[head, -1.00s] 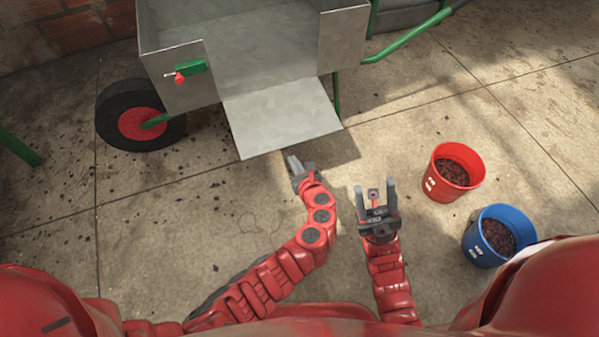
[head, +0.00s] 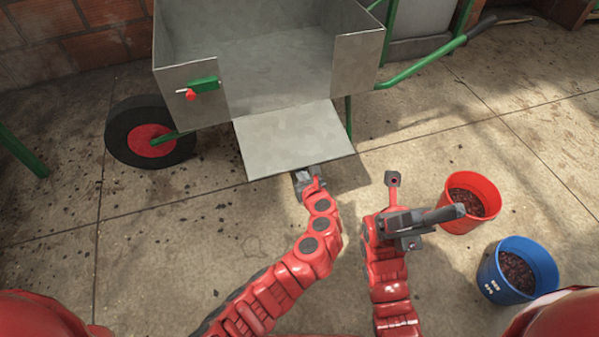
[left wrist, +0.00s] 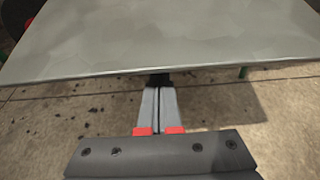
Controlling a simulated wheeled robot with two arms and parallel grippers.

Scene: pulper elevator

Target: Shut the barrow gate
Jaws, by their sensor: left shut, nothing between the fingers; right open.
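The barrow gate (head: 295,142) is a flat grey metal flap. It hangs open, sloping out and down from the opening in the grey barrow's (head: 190,101) near side. A green latch (head: 205,84) with a red knob sits on the panel left of the opening. My left gripper (head: 308,174) is shut and empty at the gate's outer edge. In the left wrist view its fingers (left wrist: 157,95) reach to the edge of the gate (left wrist: 160,40); whether they touch it or lie beneath, I cannot tell. My right gripper (head: 420,197) is open and empty, right of the gate.
A red bucket (head: 456,219) and a blue bucket (head: 492,282) with dark contents stand at the right, the red one close to my right gripper. The barrow's black wheel (head: 118,143) is at the left, its green handle (head: 430,58) at the upper right.

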